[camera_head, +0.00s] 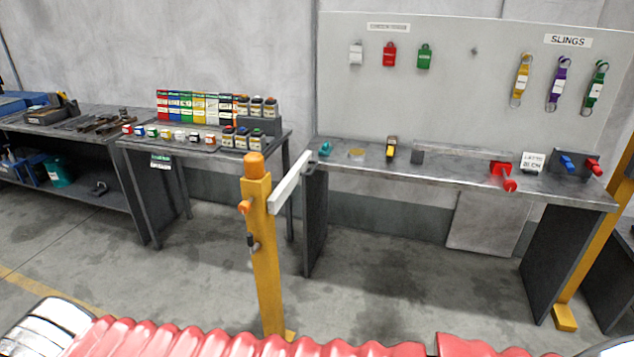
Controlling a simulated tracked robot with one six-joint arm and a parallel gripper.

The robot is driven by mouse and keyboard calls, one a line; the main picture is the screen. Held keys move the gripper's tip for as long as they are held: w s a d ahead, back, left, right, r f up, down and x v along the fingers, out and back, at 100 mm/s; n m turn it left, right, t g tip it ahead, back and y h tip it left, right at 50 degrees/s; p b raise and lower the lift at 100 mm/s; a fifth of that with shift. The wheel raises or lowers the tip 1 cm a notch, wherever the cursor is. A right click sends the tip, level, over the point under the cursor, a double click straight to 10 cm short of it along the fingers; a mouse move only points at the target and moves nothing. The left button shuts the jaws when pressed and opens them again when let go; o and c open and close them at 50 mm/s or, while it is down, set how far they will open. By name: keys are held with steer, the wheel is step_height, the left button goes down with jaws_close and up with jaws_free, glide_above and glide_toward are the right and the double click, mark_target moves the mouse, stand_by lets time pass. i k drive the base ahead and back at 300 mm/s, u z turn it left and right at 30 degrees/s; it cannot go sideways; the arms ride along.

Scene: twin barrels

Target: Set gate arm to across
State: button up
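A yellow post (264,265) with an orange cap (253,165) stands upright on the floor, left of centre. The gate arm appears to be a pale white-grey bar (291,184) that runs from the upper part of this post up and to the right in the picture. Its far end appears near the left front corner of the right workbench; I cannot tell whether it touches. An orange knob (244,207) and a small dark fitting (253,243) sit on the post's left side. My gripper is not in view.
A second yellow post (592,232) leans through the right edge of the picture. A workbench (440,180) with a pegboard (460,100) stands at the back right. A bench (190,148) with coloured boxes stands at the back left. Grey floor (400,275) between the posts looks clear.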

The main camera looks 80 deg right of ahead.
mark_target(276, 199)
steer(key=u, duration=0.05)
steer(key=k, duration=0.7)
steer(key=z, duration=2.2)
steer(key=i, duration=1)
steer(key=z, duration=0.05)
